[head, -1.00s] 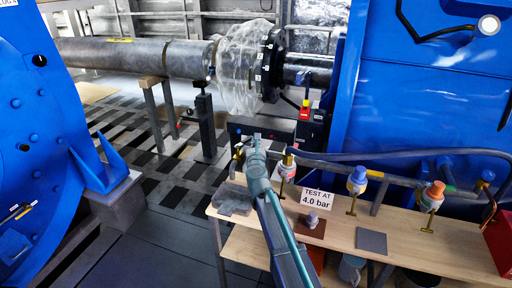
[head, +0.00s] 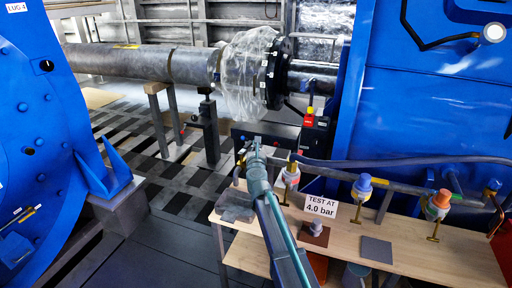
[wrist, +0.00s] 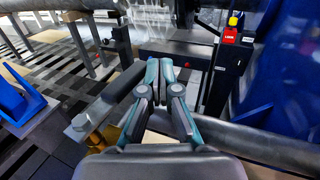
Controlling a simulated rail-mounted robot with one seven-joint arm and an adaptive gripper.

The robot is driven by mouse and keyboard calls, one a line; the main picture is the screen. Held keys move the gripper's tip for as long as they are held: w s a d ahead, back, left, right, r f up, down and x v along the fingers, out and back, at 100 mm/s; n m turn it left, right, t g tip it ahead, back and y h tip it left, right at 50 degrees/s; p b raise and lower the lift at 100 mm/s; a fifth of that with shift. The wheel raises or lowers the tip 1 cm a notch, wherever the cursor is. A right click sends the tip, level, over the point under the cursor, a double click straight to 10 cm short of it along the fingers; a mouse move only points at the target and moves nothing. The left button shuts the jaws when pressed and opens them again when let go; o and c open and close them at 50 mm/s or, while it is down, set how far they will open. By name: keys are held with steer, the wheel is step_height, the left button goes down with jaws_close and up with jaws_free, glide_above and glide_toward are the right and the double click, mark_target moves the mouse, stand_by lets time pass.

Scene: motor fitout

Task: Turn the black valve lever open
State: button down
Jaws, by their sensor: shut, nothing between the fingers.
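The black valve lever (wrist: 112,94) is a dark bar in the wrist view, running from a bolt up and to the right. A brass valve body (wrist: 98,138) sits below its bolted end. My gripper (wrist: 159,64) is shut and empty, with its teal-grey fingers together, just right of the lever. I cannot tell whether they touch. In the head view my gripper (head: 256,146) is at the left end of the bench pipe, and the lever there is small and hard to make out.
The wooden bench (head: 400,240) carries a pipe with several capped fittings, a "TEST AT 4.0 bar" sign (head: 321,206) and a grey plate (head: 376,250). A red box with a yellow knob (head: 309,116) stands behind. Blue machine housings flank both sides. Open floor lies left of the bench.

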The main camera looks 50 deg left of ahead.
steer(key=shift+s+d, duration=0.1)
steer(key=v, duration=1.1)
steer(key=w+a+r+n+g+y+p, duration=0.2)
steer(key=a+r+n+g+y+p, duration=0.15)
steer(key=a+r+n+g, duration=0.65)
steer(key=w+d+f+n+g+h+p, duration=0.25)
steer(key=w+d+g+h, duration=0.25)
steer(key=w+d+h, duration=0.6)
steer(key=shift+y, duration=0.95)
steer(key=x, duration=0.2)
steer(key=s+p+x, duration=0.1)
steer(key=x, duration=0.2)
steer(key=s+p+x, duration=0.1)
steer(key=x, duration=0.2)
steer(key=shift+d+r, duration=0.1)
steer(key=shift+d, duration=0.05)
steer(key=a, duration=0.1)
steer(key=s+a+p, duration=0.1)
steer(key=a, duration=0.1)
steer(key=shift+s+p, duration=0.15)
steer(key=shift+p, duration=0.15)
steer(key=shift+s+a+f, duration=0.25)
steer(key=shift+a+f, duration=0.05)
steer(key=shift+a, duration=0.2)
